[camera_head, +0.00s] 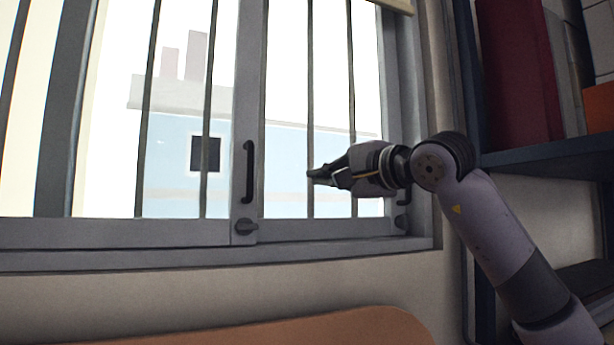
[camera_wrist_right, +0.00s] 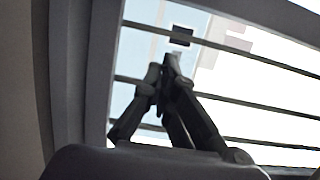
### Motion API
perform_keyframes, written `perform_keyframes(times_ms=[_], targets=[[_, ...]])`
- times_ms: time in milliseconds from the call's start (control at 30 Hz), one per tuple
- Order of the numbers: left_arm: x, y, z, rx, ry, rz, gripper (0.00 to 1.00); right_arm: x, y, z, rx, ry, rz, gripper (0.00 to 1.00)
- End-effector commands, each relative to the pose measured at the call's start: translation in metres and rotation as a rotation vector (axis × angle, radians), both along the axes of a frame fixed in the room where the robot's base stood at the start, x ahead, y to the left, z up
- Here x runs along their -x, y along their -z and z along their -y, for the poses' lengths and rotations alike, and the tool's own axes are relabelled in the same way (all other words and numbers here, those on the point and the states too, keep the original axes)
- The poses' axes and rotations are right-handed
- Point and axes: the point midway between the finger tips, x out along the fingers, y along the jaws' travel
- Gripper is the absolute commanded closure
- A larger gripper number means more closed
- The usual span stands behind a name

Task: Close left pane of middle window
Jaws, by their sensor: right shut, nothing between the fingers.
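A grey-framed window with vertical bars fills the left and middle of the head view. Its left pane (camera_head: 180,232) ends in a grey upright with a dark vertical handle (camera_head: 249,172) and a round latch (camera_head: 244,227) below it. My right gripper (camera_head: 312,175) is shut and empty in front of the right part of the window. Its tips point left toward the dark handle, apart from it in the picture. In the right wrist view the closed fingertips (camera_wrist_right: 168,68) show against the barred window. My left gripper is not in view.
Another dark handle (camera_head: 403,195) sits on the right side of the window, partly behind my right wrist. A dark blue shelf (camera_head: 545,155) with red books (camera_head: 515,70) stands at the right. An orange-brown rounded surface (camera_head: 330,328) lies below the sill.

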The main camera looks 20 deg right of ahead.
Motion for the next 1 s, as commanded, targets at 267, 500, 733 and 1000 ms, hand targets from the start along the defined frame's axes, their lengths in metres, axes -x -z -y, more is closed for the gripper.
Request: perform_keyframes(times_ms=[267, 500, 733, 1000], targets=[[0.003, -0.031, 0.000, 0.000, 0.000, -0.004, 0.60, -0.058, -0.004, -0.018, -0.002, -0.004, -0.006, 1.00], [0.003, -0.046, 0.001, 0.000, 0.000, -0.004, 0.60, -0.078, -0.002, -0.045, 0.000, -0.006, 0.000, 1.00], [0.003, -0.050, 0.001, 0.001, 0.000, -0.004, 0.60, -0.078, 0.000, -0.062, -0.004, -0.005, -0.001, 1.00], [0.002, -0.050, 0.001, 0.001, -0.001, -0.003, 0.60, -0.077, 0.001, -0.063, -0.004, -0.004, -0.001, 1.00]])
